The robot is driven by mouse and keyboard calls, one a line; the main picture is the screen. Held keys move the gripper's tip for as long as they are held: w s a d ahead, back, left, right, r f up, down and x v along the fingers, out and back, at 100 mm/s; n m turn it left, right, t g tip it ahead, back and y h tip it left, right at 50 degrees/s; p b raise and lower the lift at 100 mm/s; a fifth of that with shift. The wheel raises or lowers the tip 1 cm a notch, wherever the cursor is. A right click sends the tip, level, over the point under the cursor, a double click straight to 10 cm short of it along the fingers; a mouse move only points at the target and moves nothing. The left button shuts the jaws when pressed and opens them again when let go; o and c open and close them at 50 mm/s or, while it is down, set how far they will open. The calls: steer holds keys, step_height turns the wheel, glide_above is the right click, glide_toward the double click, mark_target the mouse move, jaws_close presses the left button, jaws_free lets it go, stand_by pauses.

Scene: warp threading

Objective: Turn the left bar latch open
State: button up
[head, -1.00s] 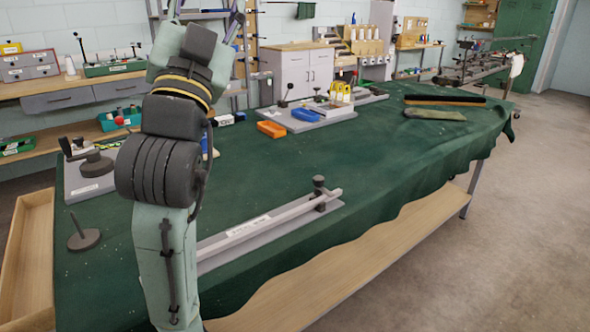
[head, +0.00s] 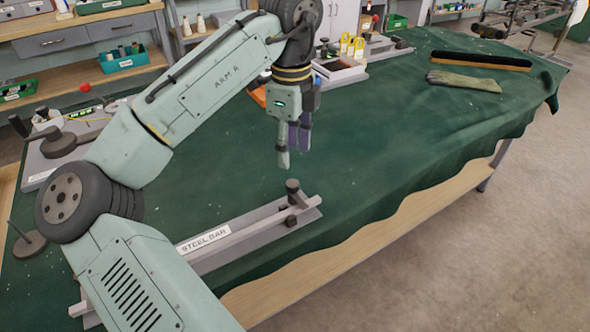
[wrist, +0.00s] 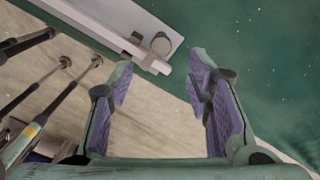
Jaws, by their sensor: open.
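The steel bar (head: 240,234) lies in a grey holder along the front edge of the green-covered table, with a white "STEEL BAR" label (head: 205,239). A dark bar latch with a round knob (head: 292,187) stands at its right end; the bar's other end is largely hidden behind my arm. My gripper (head: 291,156) points down above the table near this latch, apart from it. In the wrist view, my gripper (wrist: 161,68) is open and empty, and the latch knob (wrist: 161,45) appears beyond the fingertips, roughly between them.
A dark round weight with a rod (head: 28,246) and a grey plate with a dark knob (head: 58,143) lie at the left. A green glove (head: 464,81) and dark brush (head: 480,61) lie at the back right. The cloth right of the bar is clear.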

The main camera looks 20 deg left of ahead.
mark_target(293, 183)
step_height(293, 183, down, 8)
steer(key=shift+f+p, duration=0.2)
steer(key=shift+p, duration=0.3)
steer(key=shift+c, duration=0.5)
jaws_close()
